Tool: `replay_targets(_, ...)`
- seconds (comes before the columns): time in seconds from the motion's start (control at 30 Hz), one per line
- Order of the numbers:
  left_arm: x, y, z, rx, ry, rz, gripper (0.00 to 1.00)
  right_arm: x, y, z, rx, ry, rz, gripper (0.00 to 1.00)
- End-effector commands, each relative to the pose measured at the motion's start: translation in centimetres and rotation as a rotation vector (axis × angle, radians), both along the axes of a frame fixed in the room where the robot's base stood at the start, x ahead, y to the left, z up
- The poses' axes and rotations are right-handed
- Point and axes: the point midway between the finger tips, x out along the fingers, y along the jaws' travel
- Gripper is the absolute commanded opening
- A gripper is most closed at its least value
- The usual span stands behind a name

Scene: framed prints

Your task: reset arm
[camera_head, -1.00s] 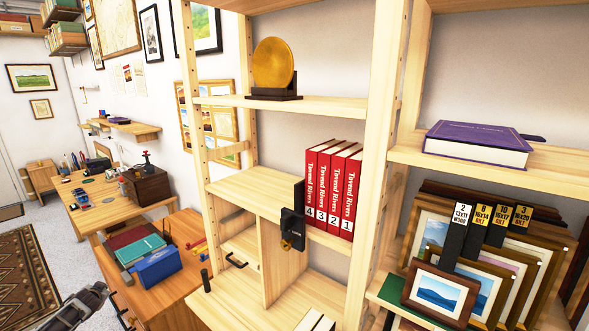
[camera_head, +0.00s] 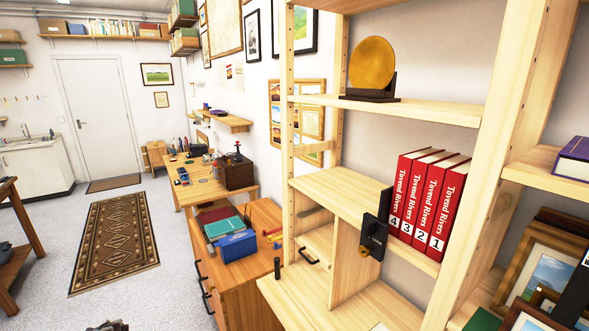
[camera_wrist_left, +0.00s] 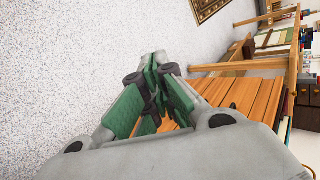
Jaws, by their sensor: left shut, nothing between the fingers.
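My left gripper (camera_wrist_left: 155,95) shows in the left wrist view. Its green-padded fingers are drawn together with nothing between them. It hangs over the grey floor (camera_wrist_left: 90,60), and an orange-brown wooden surface (camera_wrist_left: 245,98) lies beyond and to the right of the fingers. In the head view only a small dark tip of an arm part shows at the bottom edge, left of centre. My right gripper is not in either view.
A wooden shelf unit (camera_head: 375,205) fills the right side, with red books (camera_head: 428,203), a gold disc (camera_head: 371,64) and framed prints (camera_head: 545,270). A wooden cabinet (camera_head: 240,275) stands left of it. Open floor and a patterned rug (camera_head: 115,238) lie at left.

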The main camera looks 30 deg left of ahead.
Motion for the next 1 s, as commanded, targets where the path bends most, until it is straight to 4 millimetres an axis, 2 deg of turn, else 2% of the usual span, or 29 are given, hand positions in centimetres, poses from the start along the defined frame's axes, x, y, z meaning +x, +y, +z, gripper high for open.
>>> replay_targets(0.03,-1.1,0.0,-0.3,0.002,0.025,-0.007,0.00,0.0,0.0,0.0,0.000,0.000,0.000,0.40)
replay_targets(0.27,-2.0,-4.2,-4.7,-0.066,0.014,0.015,0.00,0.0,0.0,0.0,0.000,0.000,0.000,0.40)
replay_targets(0.47,-3.4,-9.0,-9.2,-0.137,0.013,0.037,0.00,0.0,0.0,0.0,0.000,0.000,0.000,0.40)
replay_targets(0.7,-5.4,-17.6,-15.7,-0.254,0.011,0.073,0.00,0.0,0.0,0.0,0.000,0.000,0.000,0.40)
replay_targets(1.0,-7.4,-29.6,-22.4,-0.401,0.011,0.118,0.00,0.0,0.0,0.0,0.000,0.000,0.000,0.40)
